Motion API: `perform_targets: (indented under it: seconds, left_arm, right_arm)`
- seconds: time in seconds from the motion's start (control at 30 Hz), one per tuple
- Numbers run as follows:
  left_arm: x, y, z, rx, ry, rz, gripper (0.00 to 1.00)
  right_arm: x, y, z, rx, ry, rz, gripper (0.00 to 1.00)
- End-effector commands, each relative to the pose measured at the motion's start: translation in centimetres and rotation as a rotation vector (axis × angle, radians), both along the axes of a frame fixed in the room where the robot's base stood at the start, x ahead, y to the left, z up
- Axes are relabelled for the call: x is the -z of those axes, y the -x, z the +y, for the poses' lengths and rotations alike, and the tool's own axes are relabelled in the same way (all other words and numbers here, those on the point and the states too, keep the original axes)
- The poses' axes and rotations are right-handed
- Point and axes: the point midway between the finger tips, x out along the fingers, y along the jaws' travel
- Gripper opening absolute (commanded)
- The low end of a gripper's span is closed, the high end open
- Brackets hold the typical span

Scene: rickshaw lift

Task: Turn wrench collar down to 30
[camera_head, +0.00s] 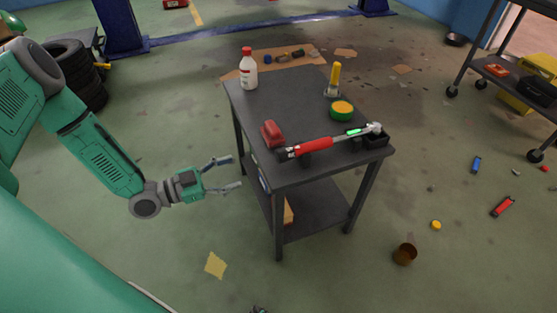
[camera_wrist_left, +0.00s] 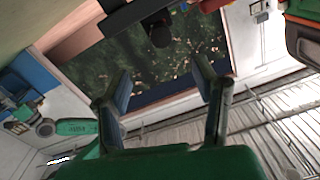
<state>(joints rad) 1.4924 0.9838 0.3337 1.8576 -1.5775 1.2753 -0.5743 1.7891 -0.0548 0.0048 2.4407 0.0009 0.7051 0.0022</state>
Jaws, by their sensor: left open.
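The torque wrench (camera_head: 314,146) lies across the top of a dark cart (camera_head: 295,96). It has a red grip, a black left end, a small lit green patch and a silver head at the right. Its collar and scale are too small to read. My left gripper (camera_head: 234,173) is open and empty, left of the cart's near left edge and apart from the wrench. In the left wrist view its two fingers (camera_wrist_left: 168,92) are spread with nothing between them. The wrench cannot be made out there.
Several small items litter the floor at right. Floor left of the cart is mostly clear.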

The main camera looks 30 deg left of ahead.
Motion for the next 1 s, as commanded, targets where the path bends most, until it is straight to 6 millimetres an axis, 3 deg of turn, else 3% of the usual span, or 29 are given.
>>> perform_targets:
  seconds: [0.27, 0.7, 1.0]
  left_arm:
    - [-0.1, -2.2, -1.6, 0.006, -0.002, -0.022, 0.54]
    - [0.0, -9.0, -7.0, 0.005, -0.003, -0.019, 0.54]
    - [-0.1, -10.6, -8.3, 0.003, -0.002, -0.017, 0.54]
  right_arm:
    - [0.8, 0.0, 0.0, 0.0, 0.0, 0.0, 0.4]
    - [2.9, 0.0, 0.0, 0.0, 0.0, 0.0, 0.4]
    - [3.3, 0.0, 0.0, 0.0, 0.0, 0.0, 0.4]
